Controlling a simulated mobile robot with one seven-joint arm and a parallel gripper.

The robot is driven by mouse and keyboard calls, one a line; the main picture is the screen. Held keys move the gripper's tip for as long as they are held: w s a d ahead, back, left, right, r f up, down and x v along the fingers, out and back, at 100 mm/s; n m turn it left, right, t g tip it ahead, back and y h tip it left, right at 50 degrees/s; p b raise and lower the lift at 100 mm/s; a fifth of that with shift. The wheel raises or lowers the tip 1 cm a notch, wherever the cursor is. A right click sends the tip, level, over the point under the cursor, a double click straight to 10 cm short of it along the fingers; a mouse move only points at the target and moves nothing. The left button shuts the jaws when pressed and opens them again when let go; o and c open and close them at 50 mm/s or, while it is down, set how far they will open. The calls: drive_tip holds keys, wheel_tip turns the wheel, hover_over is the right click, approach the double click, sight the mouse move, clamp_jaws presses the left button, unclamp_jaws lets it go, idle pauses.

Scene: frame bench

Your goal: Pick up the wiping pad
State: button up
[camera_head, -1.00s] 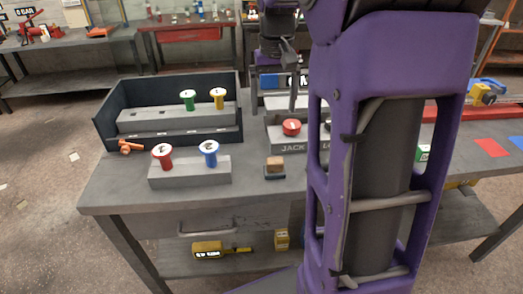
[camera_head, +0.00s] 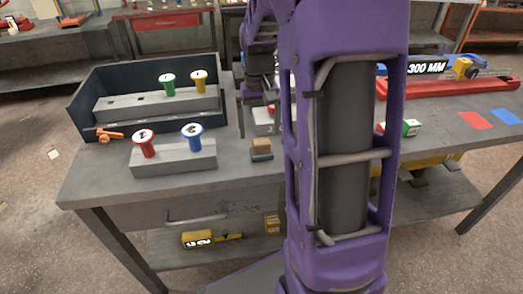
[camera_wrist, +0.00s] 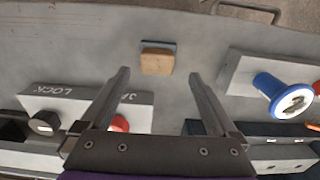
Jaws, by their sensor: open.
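The wiping pad appears to be the small block with a tan top and a dark base (camera_head: 261,148), lying on the bench in front of my purple arm. It also shows in the wrist view (camera_wrist: 157,58), top centre, just beyond and between the fingertips. My gripper (camera_wrist: 160,74) is open and empty. In the head view my gripper (camera_head: 256,112) hangs above the bench just behind the pad, partly hidden by my arm. I see no contact between the fingers and the pad.
A grey block with a red and a blue knob (camera_head: 174,157) stands left of the pad. A dark open-front tray (camera_head: 91,87) holds green and yellow knobs. A grey JACK LOCK block (camera_wrist: 86,101) lies near the left finger. Bare bench surrounds the pad.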

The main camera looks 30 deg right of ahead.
sight(261, 141)
drive_tip(key=f, duration=0.3)
drive_tip(key=f+b, duration=0.1)
drive_tip(key=shift+s+d+f, duration=0.15)
drive_tip(key=shift+s+f, duration=0.15)
drive_tip(key=shift+f, duration=0.05)
drive_tip(key=c, duration=1.5)
drive_tip(key=shift+r, duration=0.15)
wheel_tip(261, 141, up, 10)
drive_tip(key=shift+f+p, duration=0.1)
drive_tip(key=shift+p, duration=1)
